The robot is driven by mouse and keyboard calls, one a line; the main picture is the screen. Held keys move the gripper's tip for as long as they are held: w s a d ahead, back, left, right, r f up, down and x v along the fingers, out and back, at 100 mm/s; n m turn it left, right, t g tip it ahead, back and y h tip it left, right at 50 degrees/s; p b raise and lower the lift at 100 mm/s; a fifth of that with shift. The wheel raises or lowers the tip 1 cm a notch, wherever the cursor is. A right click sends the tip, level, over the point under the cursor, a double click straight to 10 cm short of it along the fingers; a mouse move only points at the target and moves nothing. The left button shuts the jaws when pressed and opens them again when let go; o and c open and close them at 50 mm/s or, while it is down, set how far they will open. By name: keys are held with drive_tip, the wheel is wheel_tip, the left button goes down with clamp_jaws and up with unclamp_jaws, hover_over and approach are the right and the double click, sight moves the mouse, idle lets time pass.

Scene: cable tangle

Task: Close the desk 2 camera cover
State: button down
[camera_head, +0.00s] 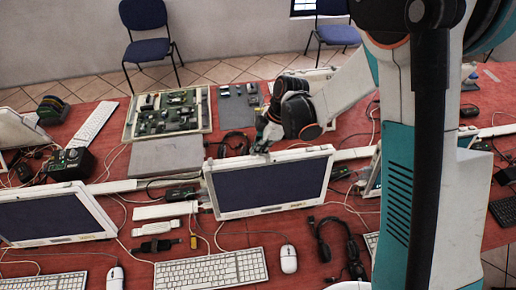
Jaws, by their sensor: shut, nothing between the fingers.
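A white-framed monitor (268,186) with a dark screen stands in the middle of the red table. I cannot tell from the picture which desk is numbered 2. My gripper (262,149) points down at the top edge of this monitor, a little left of its middle. Its fingers look shut with nothing held. I cannot tell whether the fingertips touch the frame or are just behind it. The camera cover is too small or hidden by my gripper to make out, so its state does not show.
Another monitor (47,216) stands at the left. A white keyboard (211,270) and a mouse (288,259) lie in front of the middle monitor. A circuit board panel (168,113) and a grey slab (165,157) lie behind left.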

drive_tip(key=d, duration=0.1)
drive_tip(key=d+b, duration=0.1)
drive_tip(key=d, duration=0.1)
drive_tip(key=shift+w+f, duration=0.1)
drive_tip(key=shift+w, duration=0.25)
drive_tip(key=shift+a, duration=0.15)
drive_tip(key=shift+s+a+b, duration=0.15)
drive_tip(key=shift+a+b, duration=0.25)
drive_tip(key=shift+a, duration=0.2)
drive_tip(key=a, duration=0.1)
drive_tip(key=a+b, duration=0.1)
drive_tip(key=a, duration=0.1)
drive_tip(key=shift+s+a, duration=0.1)
drive_tip(key=shift+s, duration=0.3)
drive_tip(key=s+v, duration=0.1)
drive_tip(key=v, duration=0.9)
drive_tip(key=shift+w+p, duration=0.35)
drive_tip(key=shift+w, duration=0.1)
